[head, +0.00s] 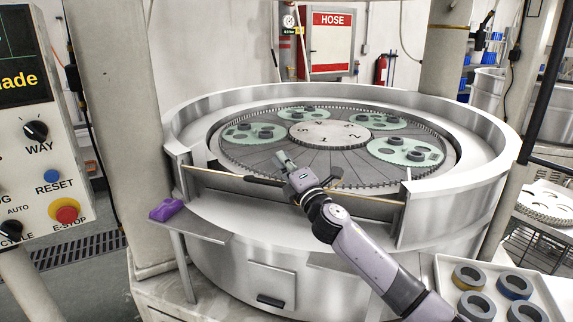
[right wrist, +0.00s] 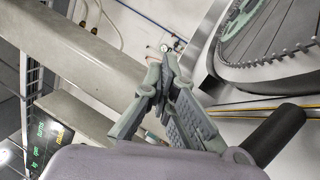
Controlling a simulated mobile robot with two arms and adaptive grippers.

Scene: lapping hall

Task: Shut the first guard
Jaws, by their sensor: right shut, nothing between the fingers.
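The lapping machine (head: 240,235) is a wide round metal tub. The guard (head: 225,181) is a low panel with a thin tan edge, spanning the gap in the front of its rim. A dark bar handle (head: 262,181) is at the guard's middle, partly hidden by my right gripper. My right gripper (head: 281,158) is shut and empty, just above and inside the guard's edge, over the plate's near side. In the right wrist view, its fingertips (right wrist: 166,60) meet, with the dark handle (right wrist: 275,135) and the guard's tan edge beside them. My left gripper is out of view.
The geared plate (head: 250,155) carries several green carriers with dark rings. A purple object (head: 165,209) lies on a small shelf at left. A control panel (head: 30,130) stands far left, a concrete pillar (head: 118,120) beside it. A white tray (head: 450,265) with several rings is at lower right.

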